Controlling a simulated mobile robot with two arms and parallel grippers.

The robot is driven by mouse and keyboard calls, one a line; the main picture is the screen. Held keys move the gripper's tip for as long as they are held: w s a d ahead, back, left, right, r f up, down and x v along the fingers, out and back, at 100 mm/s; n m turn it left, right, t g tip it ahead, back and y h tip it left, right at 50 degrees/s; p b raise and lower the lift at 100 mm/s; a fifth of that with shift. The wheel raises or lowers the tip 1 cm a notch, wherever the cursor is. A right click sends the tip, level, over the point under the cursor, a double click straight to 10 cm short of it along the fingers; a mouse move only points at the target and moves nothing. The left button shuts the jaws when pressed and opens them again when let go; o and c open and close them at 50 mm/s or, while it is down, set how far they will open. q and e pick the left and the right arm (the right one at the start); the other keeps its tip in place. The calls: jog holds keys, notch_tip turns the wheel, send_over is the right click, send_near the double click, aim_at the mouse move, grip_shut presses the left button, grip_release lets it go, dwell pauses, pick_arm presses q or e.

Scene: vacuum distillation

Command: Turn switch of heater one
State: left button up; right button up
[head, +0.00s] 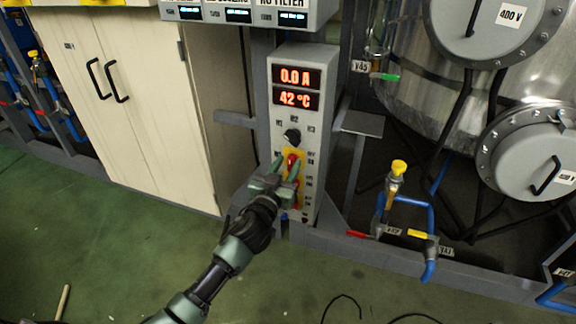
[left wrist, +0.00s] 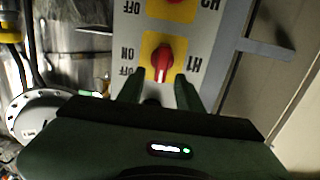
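The heater one switch (left wrist: 163,62) is a red knob on a yellow plate, marked H1, with ON and OFF labels beside it. The left wrist view shows it upside down. In the head view the red knob (head: 292,160) sits low on the grey control panel (head: 284,115). My left gripper (head: 286,167) is open in front of the panel, its two green fingers pointing at the knob. In the left wrist view the gripper (left wrist: 158,92) has its fingers on either side of the knob's line, and I cannot tell whether they touch it. My right gripper is not in view.
The panel displays (head: 297,88) read 0.0 A and 42 °C, above a black knob (head: 291,136). A second red switch (left wrist: 172,3), marked H2, is near. A cream cabinet (head: 150,110) stands left; a steel vessel (head: 425,75) and yellow valve (head: 397,170) stand right.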

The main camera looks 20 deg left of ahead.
pick_arm(q)
jog(key=shift+w, duration=0.4)
grip_shut()
